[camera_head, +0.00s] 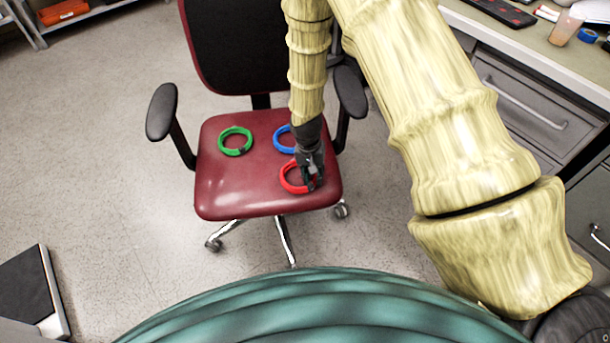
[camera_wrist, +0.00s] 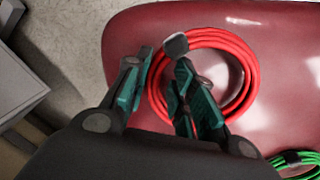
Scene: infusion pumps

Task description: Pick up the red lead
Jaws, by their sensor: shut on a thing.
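The red lead (camera_head: 286,178) is a coiled ring at the front right of the dark red chair seat (camera_head: 228,190). In the wrist view the red coil (camera_wrist: 249,62) lies around and beside the fingers. My gripper (camera_head: 309,178) reaches down onto the coil's right side. In the wrist view my gripper (camera_wrist: 160,100) is shut on the left part of the red coil, with the strands between its two fingers. The coil appears to be on or very close to the seat; I cannot tell whether it is lifted.
A green coil (camera_head: 221,147) lies at the seat's back left. A blue coil (camera_head: 277,141) lies behind the red one, partly hidden by my arm. Armrests (camera_head: 161,112) flank the seat. A grey drawer unit (camera_head: 525,95) stands at the right. The seat's front left is bare.

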